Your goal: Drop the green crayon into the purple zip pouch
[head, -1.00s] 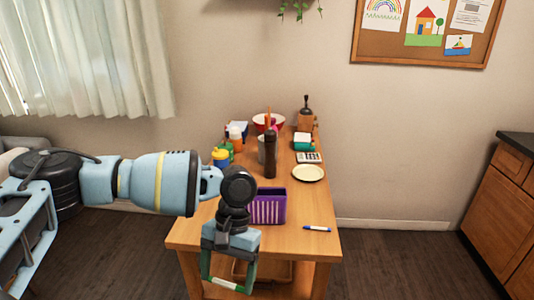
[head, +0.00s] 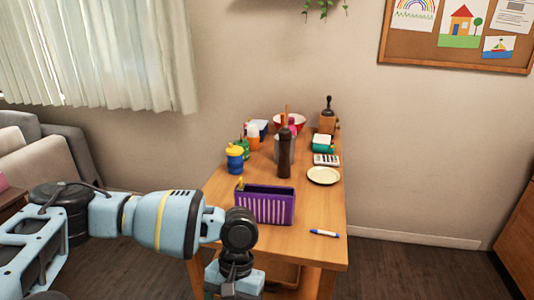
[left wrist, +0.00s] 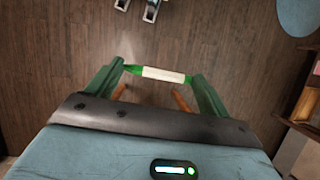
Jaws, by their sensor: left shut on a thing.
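The purple zip pouch (head: 265,208), with white stripes on its front, stands on the near part of the wooden table in the head view. Its top looks open and a small yellow piece shows at its left end. My left gripper (left wrist: 160,74) is shut on the green crayon (left wrist: 165,75), which has a white wrapper and lies crosswise between the fingertips. In the head view my left wrist is low, in front of the table's near edge. The fingers and crayon are below that picture. My right gripper is not in view.
Behind stand a brown bottle (head: 285,157), a blue and yellow jar (head: 234,159), a cream plate (head: 323,175) and a calculator (head: 327,159). The table between pouch and plate is clear.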

